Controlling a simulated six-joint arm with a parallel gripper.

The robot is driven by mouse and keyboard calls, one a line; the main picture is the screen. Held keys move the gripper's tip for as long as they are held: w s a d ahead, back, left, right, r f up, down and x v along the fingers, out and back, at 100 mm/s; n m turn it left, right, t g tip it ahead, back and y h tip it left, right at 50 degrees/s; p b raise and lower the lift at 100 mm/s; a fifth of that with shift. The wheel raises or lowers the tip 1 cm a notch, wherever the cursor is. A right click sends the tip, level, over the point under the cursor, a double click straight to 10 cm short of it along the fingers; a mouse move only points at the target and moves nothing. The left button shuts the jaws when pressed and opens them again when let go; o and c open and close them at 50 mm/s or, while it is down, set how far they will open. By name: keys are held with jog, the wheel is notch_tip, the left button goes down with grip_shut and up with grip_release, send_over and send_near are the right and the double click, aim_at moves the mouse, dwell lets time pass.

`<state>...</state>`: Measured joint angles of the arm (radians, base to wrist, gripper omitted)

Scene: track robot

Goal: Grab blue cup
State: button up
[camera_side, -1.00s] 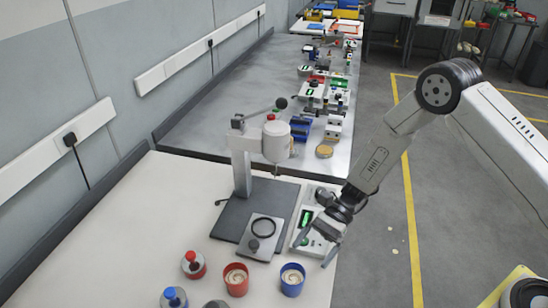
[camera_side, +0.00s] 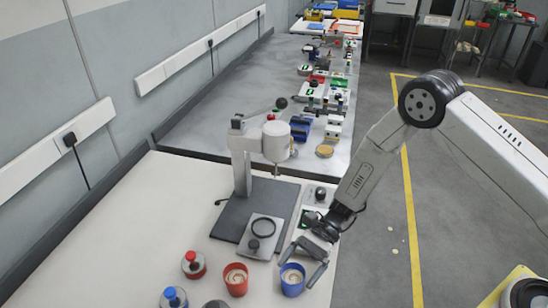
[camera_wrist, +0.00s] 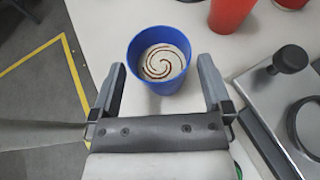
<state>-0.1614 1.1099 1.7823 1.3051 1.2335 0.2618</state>
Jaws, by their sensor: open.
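The blue cup (camera_side: 292,281) stands upright near the front right edge of the white table. It holds something pale with a dark red swirl, seen in the wrist view (camera_wrist: 160,62). My gripper (camera_side: 303,268) is open, with its fingers above and around the cup in the side view. In the wrist view my gripper (camera_wrist: 162,82) has one finger to each side of the cup's near part. A gap shows between each finger and the cup there. I cannot tell how far above the table the fingertips are.
A red cup (camera_side: 236,279) stands just left of the blue one. A grey press stand (camera_side: 243,180) on a dark base is behind the cups. The floor lies beyond the table's right edge.

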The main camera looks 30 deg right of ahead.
jog(key=shift+x, duration=1.25)
jog(key=c, duration=1.3)
jog(key=shift+r, duration=0.1)
jog(key=shift+w+r, duration=0.1)
jog(key=shift+r, duration=0.5)
jog(key=s+d+r, duration=0.2)
jog(key=s+r, duration=0.2)
jog(key=s+d+r, duration=0.2)
jog(key=s+r, duration=0.1)
jog(key=s, duration=0.1)
jog(key=s+d+r, duration=0.2)
jog(key=s+r, duration=0.2)
jog(key=shift+s+d+r, duration=0.25)
jog(key=shift+d+r, duration=0.05)
